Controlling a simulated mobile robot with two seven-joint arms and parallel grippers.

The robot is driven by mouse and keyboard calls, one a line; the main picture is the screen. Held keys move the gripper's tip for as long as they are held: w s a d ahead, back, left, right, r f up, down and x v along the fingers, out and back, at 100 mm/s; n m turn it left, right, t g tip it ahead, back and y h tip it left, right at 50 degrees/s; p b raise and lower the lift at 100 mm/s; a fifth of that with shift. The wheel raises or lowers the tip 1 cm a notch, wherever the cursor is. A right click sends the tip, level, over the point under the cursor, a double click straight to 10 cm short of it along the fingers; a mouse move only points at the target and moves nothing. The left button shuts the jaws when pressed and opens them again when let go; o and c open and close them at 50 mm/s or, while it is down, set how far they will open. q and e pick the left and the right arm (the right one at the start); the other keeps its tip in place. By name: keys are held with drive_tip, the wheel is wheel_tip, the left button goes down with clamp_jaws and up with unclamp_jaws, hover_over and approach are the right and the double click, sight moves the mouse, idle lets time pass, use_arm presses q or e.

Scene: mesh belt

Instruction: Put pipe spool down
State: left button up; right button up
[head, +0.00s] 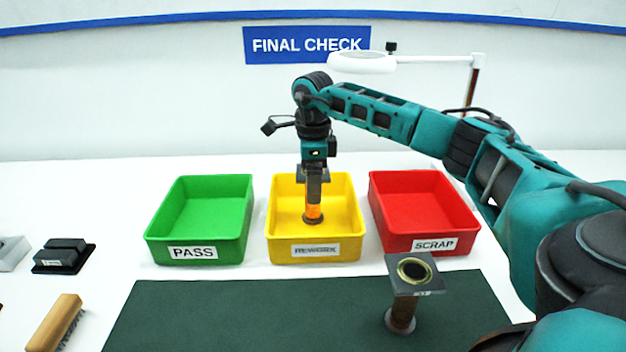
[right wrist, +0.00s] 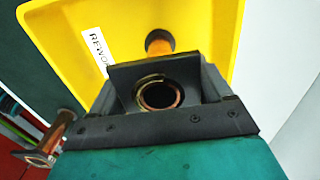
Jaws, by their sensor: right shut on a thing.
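My right gripper (head: 313,188) points straight down over the yellow REWORK bin (head: 313,248), shut on a pipe spool (head: 314,211). This spool is upright, with an orange pipe and a dark round flange at its lower end, inside the bin's walls. I cannot tell whether the flange touches the bin floor. In the right wrist view the held spool's square flange and round bore (right wrist: 158,93) show between the jaws. A second pipe spool (head: 403,312) stands upright on the dark green mat (head: 250,315), square flange on top. My left gripper is not in view.
A green PASS bin (head: 200,225) stands left of the yellow bin and a red SCRAP bin (head: 425,215) right of it, both empty. A wooden brush (head: 58,320) and a black block (head: 64,255) lie at the left. A white lamp (head: 365,62) reaches in behind.

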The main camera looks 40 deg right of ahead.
drive_tip(key=shift+f, duration=0.1)
drive_tip(key=o, duration=1.4)
drive_tip(key=shift+o, duration=0.2)
wheel_tip(320, 180, up, 12)
drive_tip(key=shift+r, duration=0.2)
drive_tip(key=shift+a+f, duration=0.1)
